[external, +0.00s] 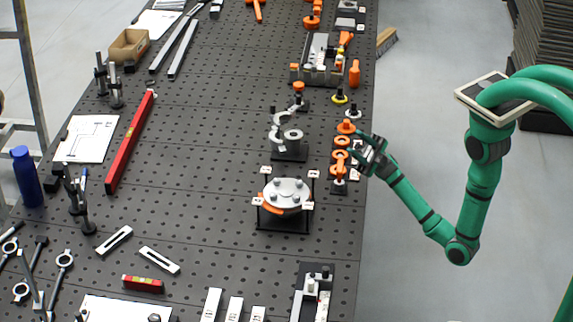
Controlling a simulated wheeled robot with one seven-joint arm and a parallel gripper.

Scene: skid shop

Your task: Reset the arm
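My green arm reaches in from the right edge and bends at a low elbow beside the table. My gripper (366,152) is at the right edge of the black perforated table (215,150), close to a column of orange and white parts (341,155). The gripper is small and dark in this view. I cannot tell whether its fingers are apart, or whether they touch any of the orange parts.
A round fixture (286,193) and a grey clamp-like part (285,135) stand left of the gripper. The floor (415,260) right of the table is clear around the arm.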

